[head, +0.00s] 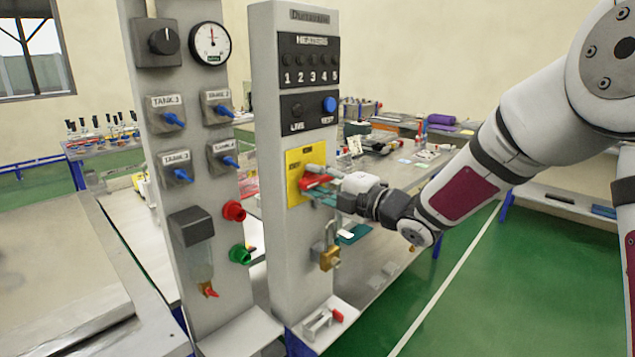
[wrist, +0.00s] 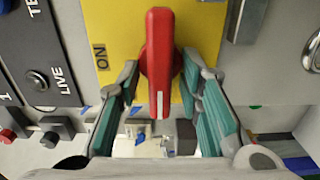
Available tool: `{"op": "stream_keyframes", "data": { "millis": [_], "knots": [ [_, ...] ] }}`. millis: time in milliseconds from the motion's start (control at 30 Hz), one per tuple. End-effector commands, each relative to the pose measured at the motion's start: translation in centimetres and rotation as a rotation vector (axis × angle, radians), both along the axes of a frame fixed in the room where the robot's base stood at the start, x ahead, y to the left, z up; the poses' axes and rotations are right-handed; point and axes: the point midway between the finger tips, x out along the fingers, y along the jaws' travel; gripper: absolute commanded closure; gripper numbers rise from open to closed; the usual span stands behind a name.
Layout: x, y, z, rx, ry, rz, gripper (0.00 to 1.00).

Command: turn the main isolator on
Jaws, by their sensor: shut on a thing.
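The main isolator is a red handle (head: 312,182) on a yellow plate (head: 294,192) on the grey column. In the wrist view the red handle (wrist: 160,60) runs up and down, with a white stripe at its lower end. The ON label (wrist: 101,57) is beside it on the left, not in line with it. My gripper (head: 326,184) reaches the handle from the right in the head view. In the wrist view the teal fingers of my gripper (wrist: 160,90) stand on both sides of the handle, shut on it. Finger contact is partly hidden.
A brass padlock (head: 330,257) hangs below the plate. Above is a black panel with a blue TEST button (head: 329,104) and a LIVE lamp (head: 297,111). A left column carries several tank valves (head: 172,119). Green floor (head: 470,270) is clear to the right.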

Motion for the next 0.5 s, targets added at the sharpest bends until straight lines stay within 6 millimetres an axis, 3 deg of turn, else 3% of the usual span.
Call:
{"op": "stream_keyframes", "data": {
  "millis": [500],
  "knots": [
    [0.01, -0.13, 0.12, 0.158, 0.206, -0.001, 0.95]
  ]
}}
